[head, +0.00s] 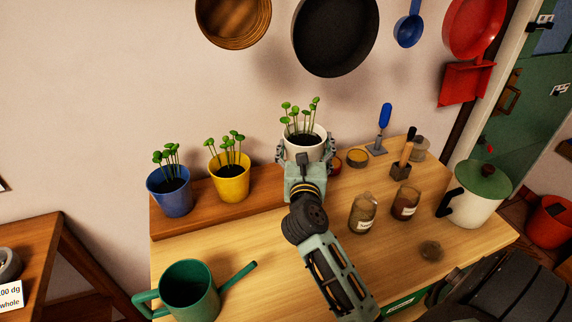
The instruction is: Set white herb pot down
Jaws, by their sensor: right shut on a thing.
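The white herb pot (303,148) with green seedlings is upright at the back middle of the wooden table (250,250). My right gripper (306,150) is shut on it, with a finger at each side of the pot. The pot is over or near the right end of the raised wooden shelf (205,207). The gripper hides its lower part, so I cannot tell whether its base touches anything. My left gripper is not in view.
A yellow pot (230,183) and a blue pot (170,196) stand left on the raised shelf. A green watering can (190,291) stands at front left. Two jars (362,213) (404,202) and a white lidded pot (472,203) stand right. Pans (335,38) hang above.

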